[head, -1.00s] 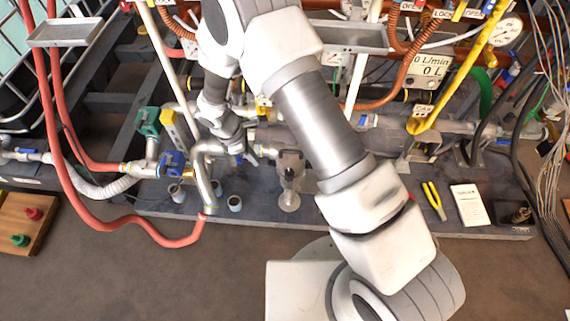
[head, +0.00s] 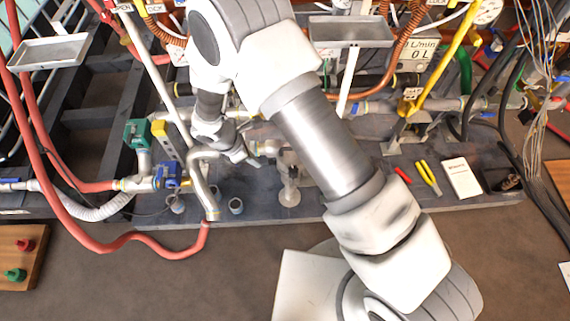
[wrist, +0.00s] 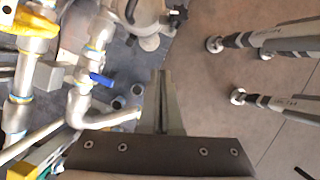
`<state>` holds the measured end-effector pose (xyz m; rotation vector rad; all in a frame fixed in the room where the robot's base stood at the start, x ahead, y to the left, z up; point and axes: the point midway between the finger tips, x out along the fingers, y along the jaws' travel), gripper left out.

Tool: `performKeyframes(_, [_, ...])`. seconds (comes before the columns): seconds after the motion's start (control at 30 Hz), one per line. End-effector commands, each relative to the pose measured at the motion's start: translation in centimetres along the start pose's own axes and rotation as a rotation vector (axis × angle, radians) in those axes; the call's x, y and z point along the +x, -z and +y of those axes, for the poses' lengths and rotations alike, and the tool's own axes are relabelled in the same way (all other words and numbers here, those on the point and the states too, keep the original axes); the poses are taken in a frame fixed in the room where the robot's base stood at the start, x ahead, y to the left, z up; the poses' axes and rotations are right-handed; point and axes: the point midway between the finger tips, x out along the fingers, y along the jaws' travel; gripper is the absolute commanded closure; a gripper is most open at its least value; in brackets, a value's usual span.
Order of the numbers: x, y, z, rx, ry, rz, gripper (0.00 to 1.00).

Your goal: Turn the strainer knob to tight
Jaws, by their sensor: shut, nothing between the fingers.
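My gripper (head: 250,159) is shut and empty, above the bench among the pipes. In the wrist view its fingers (wrist: 162,74) lie together, pointing at a grey fitting (wrist: 150,16) with a round foot. In the head view that fitting (head: 290,168) stands just right of my fingertips, and its pale round foot (head: 289,196) rests near the bench's front edge.
A bent metal pipe (head: 209,190) and a blue-handled valve (head: 170,174) stand left of my gripper. A red hose (head: 140,238) loops over the floor. Yellow pliers (head: 428,178), a red tool (head: 403,175) and a white booklet (head: 462,178) lie on the right. Open floor lies in front.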

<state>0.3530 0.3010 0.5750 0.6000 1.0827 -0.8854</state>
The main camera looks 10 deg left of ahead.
Motion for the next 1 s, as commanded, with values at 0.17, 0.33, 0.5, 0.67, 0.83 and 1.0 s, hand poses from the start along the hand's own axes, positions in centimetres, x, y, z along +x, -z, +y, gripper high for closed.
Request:
performKeyframes(0.17, [1.1,0.2,-0.1,-0.006,-0.001,-0.002,1.0])
performKeyframes(0.33, [4.2,0.2,-0.1,-0.007,0.0,-0.003,1.0])
performKeyframes(0.5, [8.0,0.2,-0.1,-0.006,0.001,-0.002,1.0])
performKeyframes(0.67, [10.6,-0.4,0.1,-0.002,-0.002,-0.002,1.0])
performKeyframes(0.83, [11.2,-2.6,0.1,-0.004,-0.002,-0.001,1.0])
performKeyframes(1.0, [11.4,-3.5,0.0,-0.005,-0.002,-0.001,1.0])
